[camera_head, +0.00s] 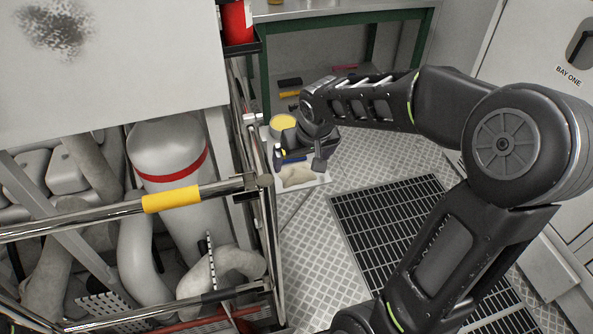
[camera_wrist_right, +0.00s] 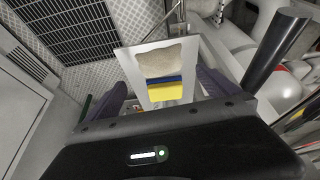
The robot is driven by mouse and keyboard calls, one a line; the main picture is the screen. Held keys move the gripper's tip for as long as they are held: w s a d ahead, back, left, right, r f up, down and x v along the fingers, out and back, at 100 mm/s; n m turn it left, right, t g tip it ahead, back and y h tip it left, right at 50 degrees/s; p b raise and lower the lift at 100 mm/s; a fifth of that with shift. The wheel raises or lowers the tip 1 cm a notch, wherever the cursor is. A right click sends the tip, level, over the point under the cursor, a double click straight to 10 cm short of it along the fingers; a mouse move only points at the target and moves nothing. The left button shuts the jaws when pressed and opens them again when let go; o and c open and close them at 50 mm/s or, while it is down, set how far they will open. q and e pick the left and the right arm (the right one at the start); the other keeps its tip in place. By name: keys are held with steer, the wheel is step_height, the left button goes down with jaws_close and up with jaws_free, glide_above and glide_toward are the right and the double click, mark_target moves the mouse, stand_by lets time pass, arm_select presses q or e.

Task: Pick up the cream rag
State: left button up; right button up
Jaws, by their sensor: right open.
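The cream rag (camera_head: 297,174) lies on a small white tray (camera_head: 318,181) beside the metal-framed machinery. In the right wrist view the rag (camera_wrist_right: 166,62) lies flat toward the tray's far end, with a blue and yellow block (camera_wrist_right: 165,91) on the near side of it. My right gripper (camera_head: 299,161) is open over the tray, its fingers spread to either side. In the wrist view the rag shows beyond the fingers, apart from them. My right gripper hides part of the tray in the head view. My left gripper is out of view.
A metal rail with a yellow band (camera_head: 171,200) and pipework stand close on the left. A yellow-topped round container (camera_head: 283,122) is behind the gripper. A green-legged bench (camera_head: 345,15) stands at the back. Floor grates (camera_head: 390,225) lie to the right.

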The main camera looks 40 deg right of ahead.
mark_target(298, 170)
steer(key=shift+w+d+f, duration=0.1)
steer(key=shift+w+f, duration=0.15)
steer(key=shift+f, duration=0.35)
steer(key=x, duration=0.5)
steer(key=shift+f, duration=0.2)
steer(key=c, duration=1.3)
step_height(298, 170, up, 10)
steer(key=shift+p, duration=0.3)
